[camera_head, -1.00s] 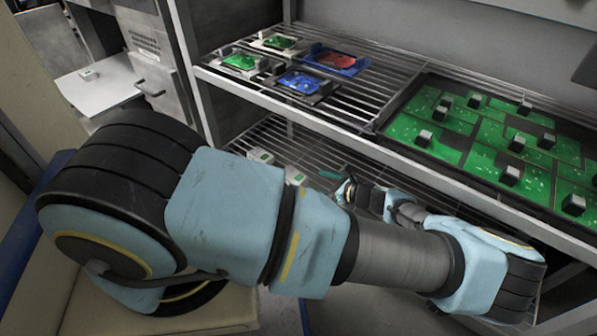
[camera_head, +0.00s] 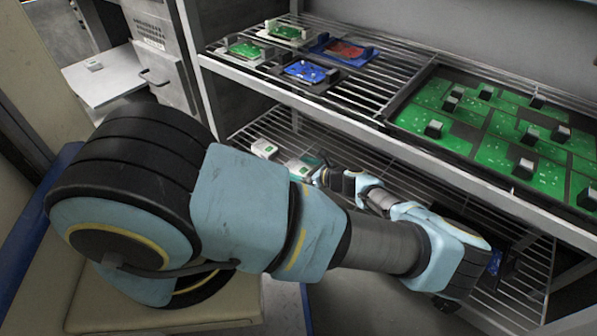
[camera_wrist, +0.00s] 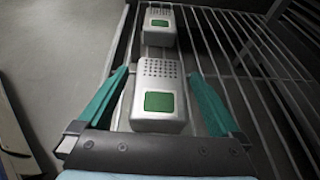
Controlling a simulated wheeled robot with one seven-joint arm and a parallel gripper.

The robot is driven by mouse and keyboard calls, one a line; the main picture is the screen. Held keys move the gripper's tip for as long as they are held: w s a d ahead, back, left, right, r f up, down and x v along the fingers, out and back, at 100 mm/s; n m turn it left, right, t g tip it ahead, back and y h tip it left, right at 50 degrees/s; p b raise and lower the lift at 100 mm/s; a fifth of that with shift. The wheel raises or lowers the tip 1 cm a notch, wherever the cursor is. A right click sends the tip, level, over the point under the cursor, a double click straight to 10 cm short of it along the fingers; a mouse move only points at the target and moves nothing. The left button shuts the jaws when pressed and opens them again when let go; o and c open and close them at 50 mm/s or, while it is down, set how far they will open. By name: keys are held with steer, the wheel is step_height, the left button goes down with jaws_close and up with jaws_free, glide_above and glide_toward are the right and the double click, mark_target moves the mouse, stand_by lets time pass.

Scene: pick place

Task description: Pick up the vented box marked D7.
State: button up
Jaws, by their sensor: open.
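A silvery vented box (camera_wrist: 159,97) with a green label stands on the lower wire shelf, between the fingers of my gripper (camera_wrist: 159,76). The teal fingers are open, one on each side, and do not appear to press on it. A second, similar box (camera_wrist: 160,24) stands behind it in the wrist view. In the head view the two boxes are the nearer one (camera_head: 297,166) by my gripper (camera_head: 319,172) and the farther one (camera_head: 264,148) to its left. No D7 marking is readable on either label.
The upper shelf (camera_head: 345,97) runs above my forearm and gripper. It holds several circuit boards in holders at left and a large green board (camera_head: 460,125) at right. A small box (camera_head: 93,65) sits on a white surface at far left. Wire shelf right of the boxes is bare.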

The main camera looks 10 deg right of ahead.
steer(key=c, duration=1.5)
steer(key=shift+o, duration=0.2)
